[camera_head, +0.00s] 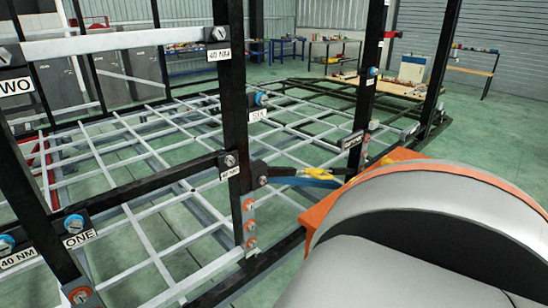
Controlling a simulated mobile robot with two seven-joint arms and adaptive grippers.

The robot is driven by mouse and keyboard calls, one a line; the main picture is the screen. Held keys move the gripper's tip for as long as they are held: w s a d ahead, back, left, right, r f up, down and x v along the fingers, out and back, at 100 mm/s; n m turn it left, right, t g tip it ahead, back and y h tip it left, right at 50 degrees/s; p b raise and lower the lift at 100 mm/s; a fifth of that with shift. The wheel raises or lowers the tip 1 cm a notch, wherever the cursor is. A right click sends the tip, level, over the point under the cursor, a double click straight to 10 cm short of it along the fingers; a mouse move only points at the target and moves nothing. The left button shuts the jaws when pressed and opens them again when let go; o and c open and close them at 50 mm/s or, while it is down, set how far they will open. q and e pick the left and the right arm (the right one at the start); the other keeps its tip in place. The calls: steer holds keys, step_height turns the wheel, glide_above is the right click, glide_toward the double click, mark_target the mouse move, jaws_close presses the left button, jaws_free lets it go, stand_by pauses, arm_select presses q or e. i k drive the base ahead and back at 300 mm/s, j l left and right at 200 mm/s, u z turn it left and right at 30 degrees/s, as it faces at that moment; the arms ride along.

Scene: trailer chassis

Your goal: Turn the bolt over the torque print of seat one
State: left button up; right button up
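The seat one plate with the label ONE (78,239) is at the lower left, on a black post. A blue-ringed bolt (74,223) sits just above that label. Left of it, another blue-ringed bolt (6,243) sits above a torque print reading 40 NM (18,257), partly cut by the left edge. My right arm fills the lower right. Small dark, yellow and blue parts (300,177) stick out beyond it toward the middle post; I cannot tell whether they are my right gripper or a tool. My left gripper is not in view.
Black posts and a white lattice frame (150,165) fill the left and middle. The middle post (233,100) carries another 40 NM print (219,55) and several bolts. Labels TWO (15,86) and SIX (257,115) also show. Workbenches (335,50) stand at the back on green floor.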

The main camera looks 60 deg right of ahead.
mark_target(229, 160)
steer(key=i+l+z, duration=0.1)
steer(key=z, duration=1.4)
